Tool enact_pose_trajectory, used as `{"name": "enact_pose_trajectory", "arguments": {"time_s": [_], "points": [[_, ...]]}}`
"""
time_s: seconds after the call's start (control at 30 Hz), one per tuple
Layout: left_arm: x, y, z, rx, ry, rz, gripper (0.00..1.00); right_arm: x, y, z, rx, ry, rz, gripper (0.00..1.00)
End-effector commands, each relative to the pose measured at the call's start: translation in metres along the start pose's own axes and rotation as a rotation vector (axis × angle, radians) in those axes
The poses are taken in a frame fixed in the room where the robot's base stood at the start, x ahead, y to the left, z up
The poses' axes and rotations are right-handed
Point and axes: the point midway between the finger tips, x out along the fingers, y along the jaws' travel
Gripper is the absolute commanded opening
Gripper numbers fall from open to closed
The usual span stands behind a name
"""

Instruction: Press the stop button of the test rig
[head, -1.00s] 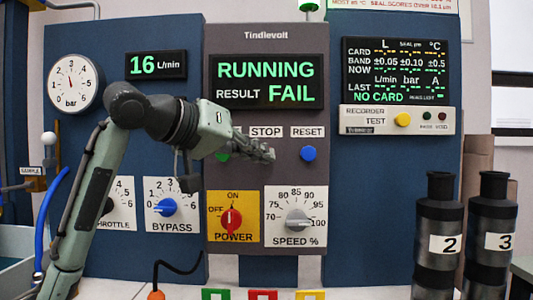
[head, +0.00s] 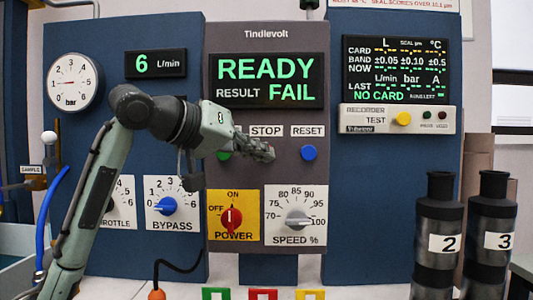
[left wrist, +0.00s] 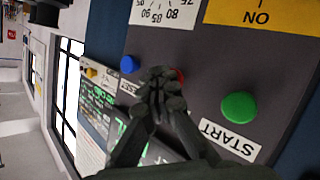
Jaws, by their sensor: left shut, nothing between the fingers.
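The test rig's panel (head: 224,40) shows READY and RESULT FAIL on its display (head: 265,82). The STOP label (head: 266,131) is visible above my left gripper (head: 269,153), which is shut and empty. In the head view the gripper covers the stop button. In the left wrist view a sliver of the red stop button (left wrist: 180,75) shows behind the shut fingertips (left wrist: 160,82) of my left gripper. The tips are at or very near the button; I cannot tell whether they touch. My right gripper is not in view.
The green START button (head: 223,154) and blue RESET button (head: 308,153) sit on either side of my gripper. Below are the red POWER knob (head: 231,218) and the SPEED knob (head: 298,219). Black cylinders (head: 437,215) stand at the right.

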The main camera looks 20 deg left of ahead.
Motion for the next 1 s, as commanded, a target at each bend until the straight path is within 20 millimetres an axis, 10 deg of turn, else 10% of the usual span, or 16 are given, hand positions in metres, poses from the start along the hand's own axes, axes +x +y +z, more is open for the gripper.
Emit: {"name": "enact_pose_trajectory", "arguments": {"time_s": [1.0], "points": [[0.0071,-0.0062,-0.0066,-0.002,0.005,-0.002,0.0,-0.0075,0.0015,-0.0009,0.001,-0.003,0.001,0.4]]}}
